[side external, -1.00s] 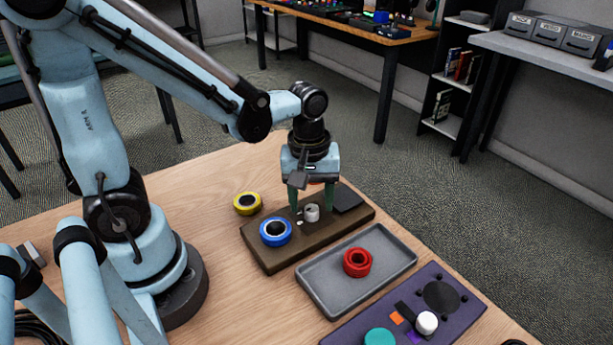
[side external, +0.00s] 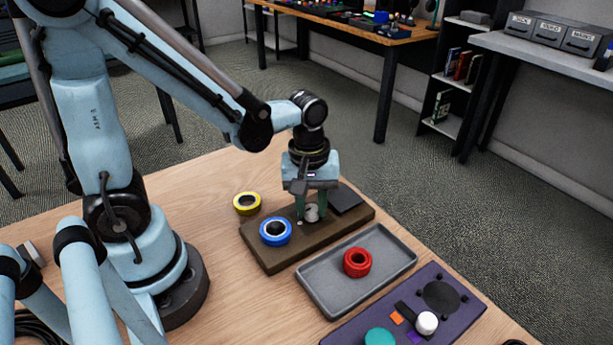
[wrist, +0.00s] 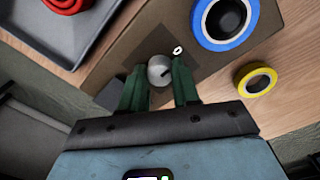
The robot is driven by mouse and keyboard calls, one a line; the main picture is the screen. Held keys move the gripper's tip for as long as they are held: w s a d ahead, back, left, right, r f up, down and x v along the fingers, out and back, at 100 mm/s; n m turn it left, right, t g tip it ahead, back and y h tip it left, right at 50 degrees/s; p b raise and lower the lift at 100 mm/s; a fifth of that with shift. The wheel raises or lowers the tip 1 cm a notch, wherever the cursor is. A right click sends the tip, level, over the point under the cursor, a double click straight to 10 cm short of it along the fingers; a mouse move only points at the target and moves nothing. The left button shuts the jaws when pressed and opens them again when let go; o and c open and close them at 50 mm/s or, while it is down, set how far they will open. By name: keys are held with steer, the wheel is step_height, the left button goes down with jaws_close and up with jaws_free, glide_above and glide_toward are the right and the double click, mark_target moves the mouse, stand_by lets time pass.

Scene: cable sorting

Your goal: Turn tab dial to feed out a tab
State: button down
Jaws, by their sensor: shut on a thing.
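The tab dial (side external: 312,213) is a small light grey knob on the brown base block (side external: 276,255). In the wrist view the dial (wrist: 159,68) shows a dark line on its top. My gripper (side external: 312,208) points down over the block, its green fingers shut on the dial from both sides. The wrist view shows the fingers (wrist: 160,78) on either side of the knob. A small white piece (wrist: 178,50) lies on the block beside the dial; I cannot tell if it is a tab.
A blue tape roll (side external: 275,231) sits on the block's left end, and a dark pad (side external: 345,200) at its right end. A yellow roll (side external: 247,203) lies behind. A grey tray (side external: 325,294) holds a red roll (side external: 357,262) in front. A purple panel (side external: 455,320) stands front right.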

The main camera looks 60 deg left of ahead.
mark_target(310, 206)
steer(key=m, duration=0.5)
steer(key=shift+m, duration=0.4)
steer(key=m, duration=0.6)
stand_by(0.5)
steer(key=c, duration=0.8)
jaws_free()
steer(key=shift+a+r, duration=0.15)
steer(key=shift+r, duration=2.9)
steer(key=shift+a+r, duration=0.15)
steer(key=shift+r, duration=2.9)
